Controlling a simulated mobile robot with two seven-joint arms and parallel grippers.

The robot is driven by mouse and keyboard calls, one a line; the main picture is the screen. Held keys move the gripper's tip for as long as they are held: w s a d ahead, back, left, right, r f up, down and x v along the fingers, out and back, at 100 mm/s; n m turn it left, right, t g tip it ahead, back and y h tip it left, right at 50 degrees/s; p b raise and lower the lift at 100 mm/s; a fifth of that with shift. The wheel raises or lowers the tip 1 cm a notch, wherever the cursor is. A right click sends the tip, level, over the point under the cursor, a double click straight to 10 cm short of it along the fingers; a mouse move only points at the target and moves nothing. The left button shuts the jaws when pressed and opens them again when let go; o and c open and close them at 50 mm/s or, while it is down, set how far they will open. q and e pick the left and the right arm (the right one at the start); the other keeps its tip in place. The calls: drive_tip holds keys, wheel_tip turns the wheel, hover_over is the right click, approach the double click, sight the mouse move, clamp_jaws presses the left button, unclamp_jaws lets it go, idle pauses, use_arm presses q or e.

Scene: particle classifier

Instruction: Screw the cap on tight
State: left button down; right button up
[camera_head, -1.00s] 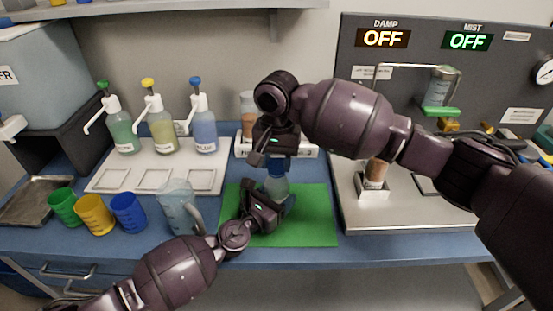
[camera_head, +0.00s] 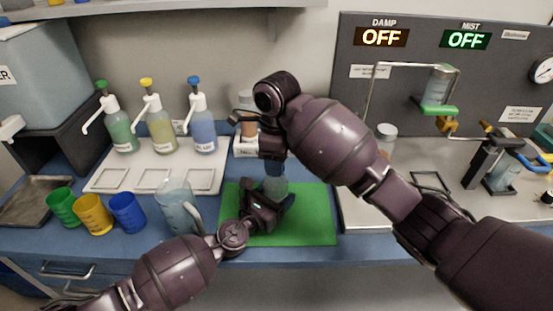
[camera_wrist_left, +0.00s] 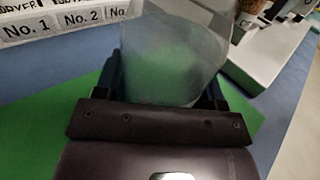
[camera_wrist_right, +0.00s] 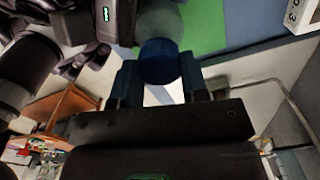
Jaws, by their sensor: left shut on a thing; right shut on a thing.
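A clear bottle (camera_head: 275,187) stands on the green mat (camera_head: 312,215). My left gripper (camera_head: 268,207) is shut around its body from the front; the left wrist view shows the clear wall of the bottle (camera_wrist_left: 172,60) between the fingers. My right gripper (camera_head: 272,160) is above the bottle, pointing down, shut on the blue cap (camera_wrist_right: 160,62), which sits on the bottle's top in the right wrist view. How tight the cap sits cannot be told.
A clear jug (camera_head: 176,205) and blue (camera_head: 128,212), yellow (camera_head: 94,214) and green cups stand left of the mat. Pump bottles stand on a white tray (camera_head: 150,180) behind. A metal tray with apparatus (camera_head: 437,100) is at the right. The mat's right part is clear.

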drive_tip(key=shift+m, duration=0.4)
drive_tip(key=o, duration=0.9)
drive_tip(key=shift+r, duration=2.25)
drive_tip(key=shift+c, duration=0.4)
